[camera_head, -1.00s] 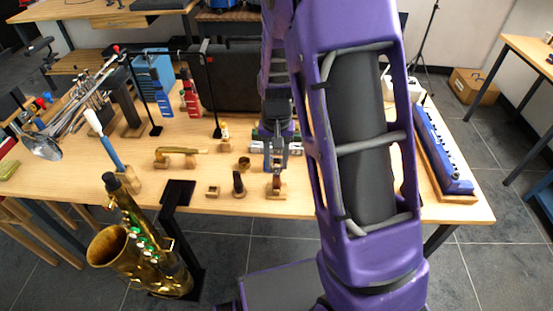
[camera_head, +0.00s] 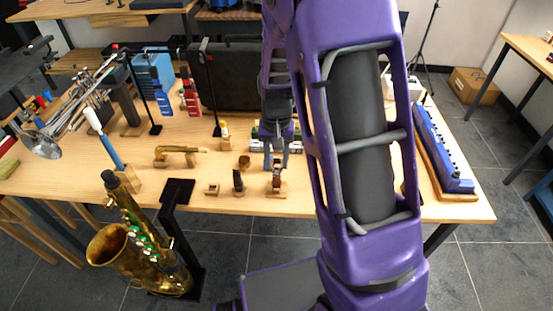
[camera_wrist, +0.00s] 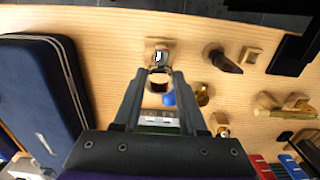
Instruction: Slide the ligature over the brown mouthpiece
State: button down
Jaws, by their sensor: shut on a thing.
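A reddish-brown mouthpiece (camera_head: 277,181) stands upright on a small wooden block near the table's front edge. It also shows at the top middle of the wrist view (camera_wrist: 160,54), with a pale patch on it. My gripper (camera_head: 276,165) points down just above it. In the wrist view my fingertips (camera_wrist: 160,77) are shut on a small ring, the ligature (camera_wrist: 160,84). The ring is close to the mouthpiece; I cannot tell whether it is around the tip or apart from it. In the head view the fingers hide most of the ring.
A darker mouthpiece (camera_head: 238,181) stands close by on the left, with a small wooden block (camera_head: 212,189) and a brass cup-like piece (camera_head: 244,162). A saxophone (camera_head: 135,245) stands in front. A long blue case (camera_head: 440,150) is at the right.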

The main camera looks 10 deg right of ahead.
aim_at(277, 183)
jog(key=shift+f+b, duration=2.05)
jog(key=shift+f, duration=0.85)
dwell(0.8)
dwell(0.4)
jog(key=shift+c, duration=1.9)
grip_release()
jog(key=shift+r, duration=0.1)
jog(key=shift+c, duration=0.3)
jog(key=shift+r+p, duration=2.3)
jog(key=shift+r, duration=0.6)
